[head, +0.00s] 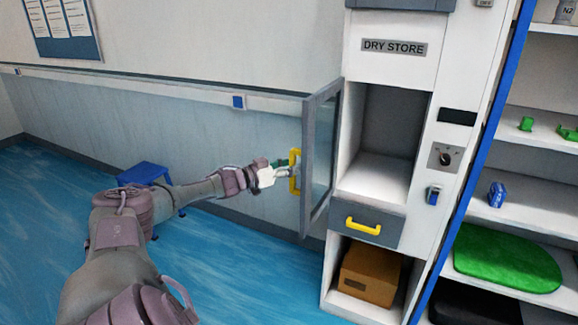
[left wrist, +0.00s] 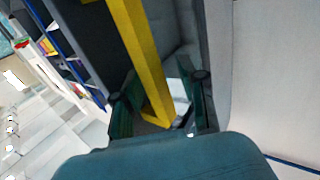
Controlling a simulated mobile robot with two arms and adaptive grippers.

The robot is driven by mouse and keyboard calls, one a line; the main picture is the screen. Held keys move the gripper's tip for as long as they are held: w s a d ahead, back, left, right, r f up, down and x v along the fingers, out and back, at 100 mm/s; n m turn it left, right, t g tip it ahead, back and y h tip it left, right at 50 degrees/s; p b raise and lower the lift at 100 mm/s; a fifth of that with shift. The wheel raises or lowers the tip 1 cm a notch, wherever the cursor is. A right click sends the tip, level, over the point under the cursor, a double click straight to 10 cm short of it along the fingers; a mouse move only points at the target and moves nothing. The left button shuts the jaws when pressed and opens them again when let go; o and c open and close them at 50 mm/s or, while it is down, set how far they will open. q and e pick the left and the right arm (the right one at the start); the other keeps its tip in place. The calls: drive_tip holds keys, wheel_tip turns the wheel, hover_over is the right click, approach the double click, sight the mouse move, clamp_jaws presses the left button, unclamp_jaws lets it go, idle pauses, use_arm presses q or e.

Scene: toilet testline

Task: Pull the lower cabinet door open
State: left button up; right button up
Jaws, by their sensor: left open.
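The cabinet door (head: 318,160), grey-framed with a glass pane, stands swung wide open on the left side of the DRY STORE cabinet (head: 385,55). Its yellow handle (head: 295,171) is on the door's outer face. My left gripper (head: 284,170) is at that handle. In the left wrist view, the yellow handle (left wrist: 142,55) runs between the two spread fingers of the left gripper (left wrist: 162,105). The fingers are open around it; contact is hard to tell. The compartment (head: 390,130) beside the door looks empty. My right gripper is not in view.
A drawer with a yellow handle (head: 363,226) is shut below the compartment. A cardboard box (head: 370,276) sits in the open bay under it. A blue stool (head: 145,173) stands near the wall, behind my left arm. Shelves (head: 540,205) stand at the right.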

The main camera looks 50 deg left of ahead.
use_arm(q)
drive_tip(key=s+a, duration=0.2)
drive_tip(key=s, duration=0.9)
drive_tip(key=shift+s, duration=0.4)
idle(0.4)
